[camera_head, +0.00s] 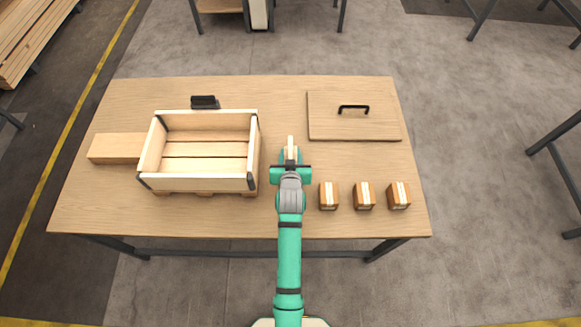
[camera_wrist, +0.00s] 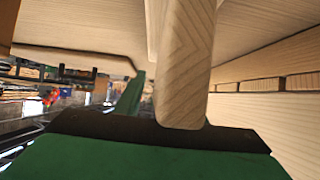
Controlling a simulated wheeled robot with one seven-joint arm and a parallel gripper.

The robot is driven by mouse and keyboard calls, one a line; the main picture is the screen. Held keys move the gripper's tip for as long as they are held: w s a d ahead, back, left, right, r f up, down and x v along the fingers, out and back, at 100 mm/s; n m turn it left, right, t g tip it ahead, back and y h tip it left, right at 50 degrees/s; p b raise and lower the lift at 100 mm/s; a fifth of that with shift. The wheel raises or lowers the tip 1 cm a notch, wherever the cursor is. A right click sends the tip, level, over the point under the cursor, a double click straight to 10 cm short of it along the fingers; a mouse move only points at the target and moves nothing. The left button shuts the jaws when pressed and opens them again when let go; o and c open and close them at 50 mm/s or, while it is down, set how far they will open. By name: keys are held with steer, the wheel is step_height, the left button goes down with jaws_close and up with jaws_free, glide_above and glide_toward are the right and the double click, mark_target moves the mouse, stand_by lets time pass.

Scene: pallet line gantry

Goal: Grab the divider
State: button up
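The divider (camera_head: 291,146) looks like a narrow pale wooden piece seen edge-on, just right of the open wooden crate (camera_head: 254,150). My gripper (camera_head: 290,157) is over the table with its teal fingers around the divider's near end. In the wrist view the divider (camera_wrist: 186,65) is a large, light-grained board with a rounded end, right in front of the dark gripper bar. A teal finger (camera_wrist: 131,95) shows to its left; the other finger is hidden. I cannot tell whether the fingers press on the board.
The lid (camera_head: 370,125) with a black handle lies right of my gripper. Three small taped boxes (camera_head: 364,196) stand near the front right edge. A wooden block (camera_head: 115,147) lies left of the crate, and a black object (camera_head: 204,102) sits behind it.

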jaws_close()
steer(key=shift+r, duration=0.15)
